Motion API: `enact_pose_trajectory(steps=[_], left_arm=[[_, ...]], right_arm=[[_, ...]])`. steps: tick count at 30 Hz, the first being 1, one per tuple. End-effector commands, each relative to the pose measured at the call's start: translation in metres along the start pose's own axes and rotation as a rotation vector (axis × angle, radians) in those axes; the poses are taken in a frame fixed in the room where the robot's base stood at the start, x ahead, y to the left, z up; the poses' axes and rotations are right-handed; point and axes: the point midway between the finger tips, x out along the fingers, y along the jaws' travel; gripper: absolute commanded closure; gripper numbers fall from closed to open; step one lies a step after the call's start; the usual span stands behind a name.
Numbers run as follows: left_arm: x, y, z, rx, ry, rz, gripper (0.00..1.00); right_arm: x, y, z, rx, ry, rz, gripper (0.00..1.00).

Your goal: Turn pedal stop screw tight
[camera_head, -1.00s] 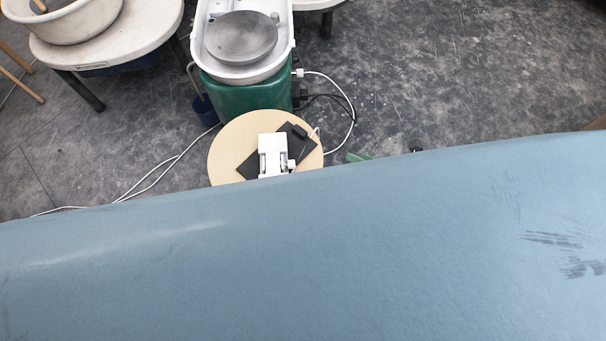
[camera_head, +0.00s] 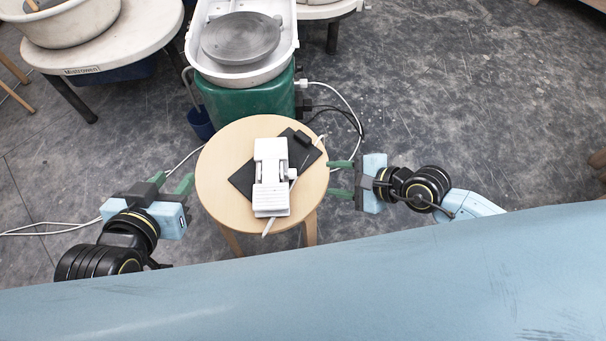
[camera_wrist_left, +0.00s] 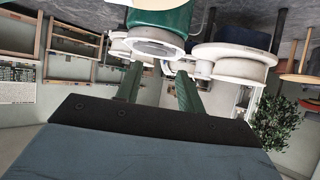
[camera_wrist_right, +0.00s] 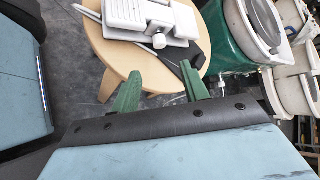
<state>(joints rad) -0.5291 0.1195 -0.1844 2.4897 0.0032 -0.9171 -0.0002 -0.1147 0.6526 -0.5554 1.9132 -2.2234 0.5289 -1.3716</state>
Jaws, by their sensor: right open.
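A white pedal (camera_head: 271,199) lies on a dark mat (camera_head: 241,181) on a round wooden stool (camera_head: 218,160). A small white knob (camera_head: 292,174), likely the stop screw, sticks out of the pedal's right side. The knob also shows in the right wrist view (camera_wrist_right: 159,41). My right gripper (camera_head: 333,178) is open and empty just right of the stool, apart from the knob, its green fingers pointing left. My left gripper (camera_head: 173,180) is to the left of the stool, its green fingers spread and nothing between them.
A pottery wheel (camera_head: 240,38) on a green base (camera_head: 245,105) stands behind the stool. A blue bucket (camera_head: 200,122) is beside it. A white round table (camera_head: 120,50) with a basin is at the back left. Cables run over the floor. The floor at right is clear.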

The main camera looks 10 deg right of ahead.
Motion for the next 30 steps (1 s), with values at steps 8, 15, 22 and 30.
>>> enact_pose_trajectory(steps=[8, 15, 22, 30], left_arm=[[0.001, 0.01, -0.045, -0.001, 0.276, 0.025, 0.62], [-0.01, 0.017, -0.083, -0.005, 0.512, 0.044, 0.62], [-0.03, 0.023, -0.113, -0.014, 0.735, 0.063, 0.62], [-0.054, 0.028, -0.136, -0.025, 0.953, 0.079, 0.62]], right_arm=[[0.032, 0.001, -0.001, 0.003, -0.001, -0.002, 0.55], [0.055, 0.001, -0.001, 0.003, -0.002, -0.001, 0.55], [0.076, 0.001, -0.001, 0.004, -0.001, -0.002, 0.55], [0.098, 0.001, -0.001, 0.004, 0.0, -0.001, 0.55]])
